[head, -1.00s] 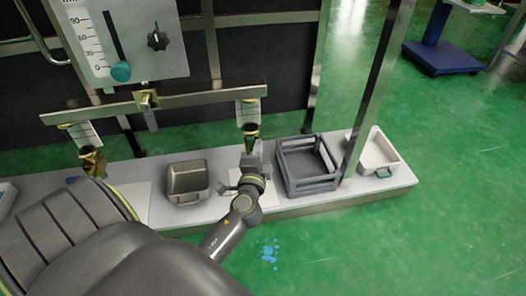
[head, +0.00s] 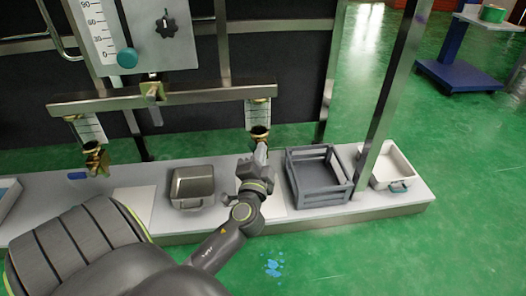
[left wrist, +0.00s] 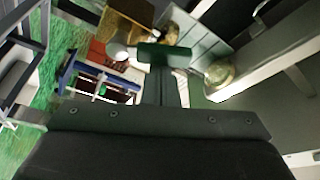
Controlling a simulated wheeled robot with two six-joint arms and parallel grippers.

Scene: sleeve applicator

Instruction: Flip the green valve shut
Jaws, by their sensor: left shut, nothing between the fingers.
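In the head view, the right brass valve (head: 259,134) hangs under the right end of the steel bar. My left gripper (head: 260,154) is just below it, fingers pointing up, shut and empty. In the left wrist view, a dark green flat bar (left wrist: 165,54), which looks like the valve's handle, lies across the tips of my left gripper (left wrist: 162,75). It looks very close or touching; I cannot tell which. Brass fittings (left wrist: 220,73) show beside it. In the head view the green handle is hidden or too small to make out. My right gripper is not in view.
The left brass valve (head: 96,158) has a blue handle (head: 77,175). On the shelf (head: 390,203) are a grey metal pan (head: 192,187), a grey crate (head: 318,180) and a white tray (head: 392,170). A steel post (head: 385,90) stands at the right.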

